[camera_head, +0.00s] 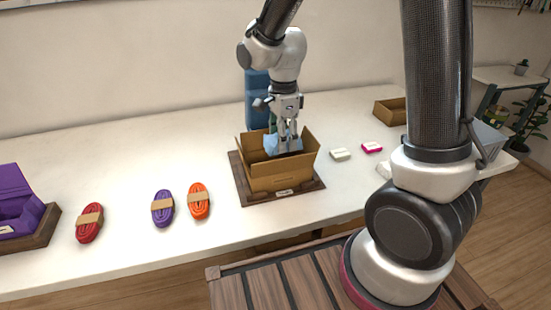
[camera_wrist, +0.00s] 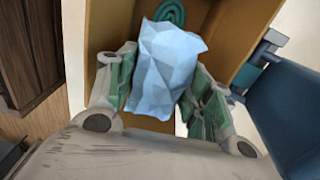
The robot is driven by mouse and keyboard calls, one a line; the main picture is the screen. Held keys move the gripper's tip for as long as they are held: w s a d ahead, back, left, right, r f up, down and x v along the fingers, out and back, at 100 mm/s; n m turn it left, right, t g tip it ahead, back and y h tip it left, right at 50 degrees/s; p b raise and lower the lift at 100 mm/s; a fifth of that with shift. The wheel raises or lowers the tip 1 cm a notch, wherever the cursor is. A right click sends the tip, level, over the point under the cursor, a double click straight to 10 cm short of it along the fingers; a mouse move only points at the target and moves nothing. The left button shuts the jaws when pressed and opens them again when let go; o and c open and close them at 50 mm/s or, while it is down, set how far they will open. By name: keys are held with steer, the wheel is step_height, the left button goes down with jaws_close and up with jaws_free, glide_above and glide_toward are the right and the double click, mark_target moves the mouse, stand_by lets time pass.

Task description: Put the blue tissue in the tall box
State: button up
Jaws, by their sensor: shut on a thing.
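The crumpled light-blue tissue (camera_wrist: 165,68) is between the green-padded fingers of my gripper (camera_wrist: 160,100), which is shut on it. In the head view the tissue (camera_head: 283,144) shows at the opening of the brown cardboard box (camera_head: 283,179), with my gripper (camera_head: 288,143) above it pointing down. The box stands open with its flaps up on a dark wooden board. In the wrist view a coiled green cord (camera_wrist: 170,12) lies inside the box (camera_wrist: 112,22), beyond the tissue. Much of the box's inside is hidden by the tissue and gripper.
Red (camera_head: 90,223), purple (camera_head: 163,208) and orange (camera_head: 199,201) cord bundles lie left of the box. A purple box (camera_head: 18,205) stands at far left. A blue object (camera_head: 257,95) stands behind the box. White (camera_head: 340,154) and pink (camera_head: 372,147) blocks lie to the right.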

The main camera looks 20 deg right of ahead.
steer(key=shift+s+f, duration=0.1)
steer(key=shift+f, duration=2.5)
steer(key=o, duration=0.8)
steer(key=shift+c, duration=0.2)
step_height(320, 180, up, 12)
steer(key=shift+r, duration=0.1)
